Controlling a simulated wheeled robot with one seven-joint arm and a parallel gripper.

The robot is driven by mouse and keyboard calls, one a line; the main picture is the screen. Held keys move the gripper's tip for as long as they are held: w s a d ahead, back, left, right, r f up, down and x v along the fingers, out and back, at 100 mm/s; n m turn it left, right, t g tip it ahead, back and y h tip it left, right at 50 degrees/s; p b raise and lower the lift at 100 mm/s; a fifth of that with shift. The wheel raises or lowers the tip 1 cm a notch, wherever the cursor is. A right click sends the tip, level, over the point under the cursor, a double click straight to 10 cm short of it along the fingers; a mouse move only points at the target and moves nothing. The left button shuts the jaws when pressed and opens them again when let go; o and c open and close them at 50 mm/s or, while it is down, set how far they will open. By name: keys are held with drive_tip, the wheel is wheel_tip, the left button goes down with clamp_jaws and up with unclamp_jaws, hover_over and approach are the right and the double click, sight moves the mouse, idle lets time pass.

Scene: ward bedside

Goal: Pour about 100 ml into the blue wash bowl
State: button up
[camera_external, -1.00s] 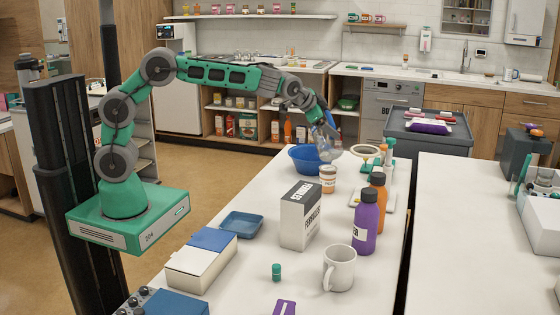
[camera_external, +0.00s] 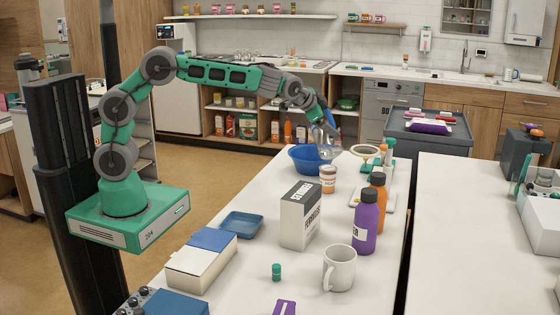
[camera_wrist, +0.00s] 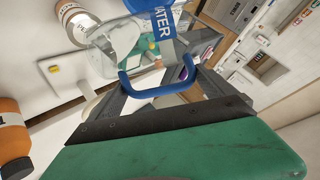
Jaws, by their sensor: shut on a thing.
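My gripper (camera_external: 318,117) is shut on the blue handle (camera_wrist: 155,91) of a clear water jug (camera_external: 326,146). In the wrist view the jug (camera_wrist: 104,58) has clear walls and a blue part lettered "WATER" (camera_wrist: 161,24). The blue wash bowl (camera_external: 303,161) stands on the white table near its far end. The jug is tilted at the bowl's right side and overlaps its rim in the outside view. I cannot tell whether they touch or whether water is flowing.
A small labelled jar (camera_external: 328,179) stands just in front of the bowl, with a white box (camera_external: 300,215) nearer. Orange (camera_external: 377,190) and purple (camera_external: 366,228) bottles stand to the right. A blue tray (camera_external: 241,224) and a mug (camera_external: 339,267) are nearer the camera.

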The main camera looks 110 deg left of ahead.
drive_tip(key=shift+r, duration=0.15)
idle(0.8)
drive_tip(key=shift+w+d, duration=0.15)
drive_tip(key=shift+d, duration=0.05)
drive_tip(key=f+y, duration=0.1)
drive_tip(key=d+f+m+b, duration=0.1)
drive_tip(key=w+f+g+y, duration=0.1)
drive_tip(key=shift+d+f+m+y+b, duration=0.2)
drive_tip(key=shift+m+y+b, duration=0.1)
drive_tip(key=shift+m+b, duration=0.1)
drive_tip(key=shift+w+d+r+m+y+p, duration=0.3)
drive_tip(key=shift+d+r+m+y+p, duration=0.15)
drive_tip(key=shift+r+p, duration=0.2)
drive_tip(key=d+f+m+y+b, duration=0.1)
drive_tip(key=w+f+m+y+b, duration=0.1)
drive_tip(key=y, duration=0.1)
drive_tip(key=w+d+f+m+y+b, duration=0.1)
drive_tip(key=shift+d+m+g+y, duration=0.25)
drive_tip(key=shift+d+g, duration=0.05)
drive_tip(key=shift+s, duration=0.1)
idle(1.0)
